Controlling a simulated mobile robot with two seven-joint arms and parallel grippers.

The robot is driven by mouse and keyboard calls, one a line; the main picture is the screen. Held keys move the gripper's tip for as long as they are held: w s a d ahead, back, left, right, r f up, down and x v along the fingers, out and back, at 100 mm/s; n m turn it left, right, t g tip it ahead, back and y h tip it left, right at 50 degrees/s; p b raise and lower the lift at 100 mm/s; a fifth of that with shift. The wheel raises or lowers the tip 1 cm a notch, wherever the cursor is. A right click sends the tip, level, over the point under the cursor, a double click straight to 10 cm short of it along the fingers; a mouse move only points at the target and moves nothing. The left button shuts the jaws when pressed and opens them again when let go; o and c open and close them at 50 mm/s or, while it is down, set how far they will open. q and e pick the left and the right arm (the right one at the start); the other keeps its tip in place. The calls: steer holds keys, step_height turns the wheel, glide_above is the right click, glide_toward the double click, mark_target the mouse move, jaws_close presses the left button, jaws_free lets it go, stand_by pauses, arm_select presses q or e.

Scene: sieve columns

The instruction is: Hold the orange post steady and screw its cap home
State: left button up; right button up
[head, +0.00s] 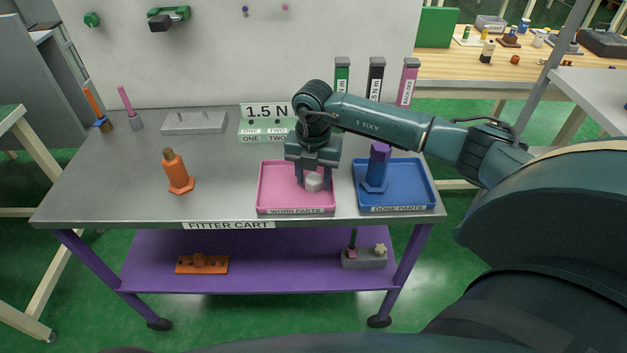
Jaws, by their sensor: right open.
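The orange post (178,175) stands upright on its hexagonal foot on the left half of the grey cart top. A narrower brownish top (169,155) shows on it; I cannot tell whether this is a cap or a bare neck. My right gripper (313,184) is open and points down over the pink tray (264,201) marked WORN PARTS. Its fingers are around or just above a pale round piece (314,182) in that tray; contact is not clear. A blue post (376,172) with a purple cap (380,151) stands in the blue tray. My left gripper is out of view.
The blue tray (428,190) is marked DONE PARTS. Free room surrounds the orange post. Parts lie on the purple lower shelf (290,270).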

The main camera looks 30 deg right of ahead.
mark_target(313, 178)
steer(key=c, duration=0.6)
steer(key=shift+r, duration=0.1)
step_height(313, 178, up, 10)
stand_by(0.4)
